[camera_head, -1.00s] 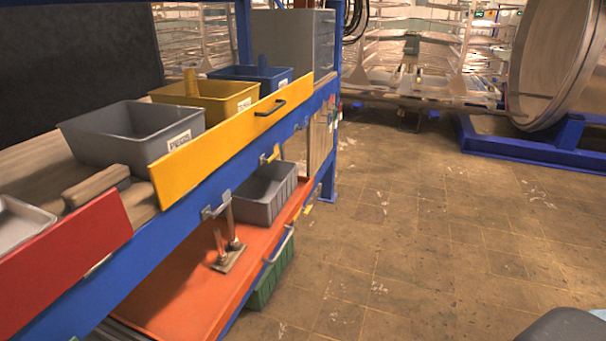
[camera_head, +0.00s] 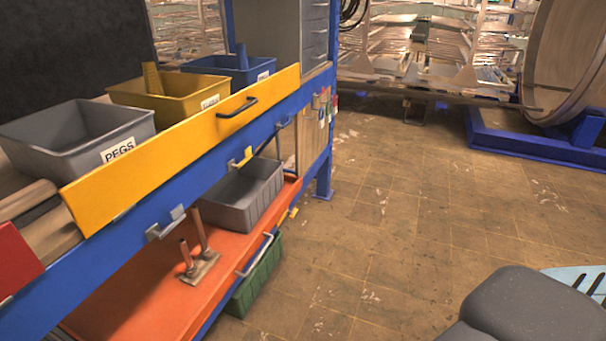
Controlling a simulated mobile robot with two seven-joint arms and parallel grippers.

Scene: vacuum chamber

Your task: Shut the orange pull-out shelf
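The orange pull-out shelf (camera_head: 150,289) is low on the left, under the blue bench beam. Its front edge juts out past the beam, with a light metal handle (camera_head: 256,256) on that edge. A grey bin (camera_head: 240,198) and a metal stand with two upright rods (camera_head: 200,268) rest on the shelf. The shelf's near-left end is cut off by the picture edge. Neither of my grippers shows.
Above the shelf, a yellow panel (camera_head: 180,145) with a dark handle fronts grey, yellow and blue bins. A green crate (camera_head: 257,284) sits beneath the shelf. A blue post (camera_head: 324,177) stands behind it.

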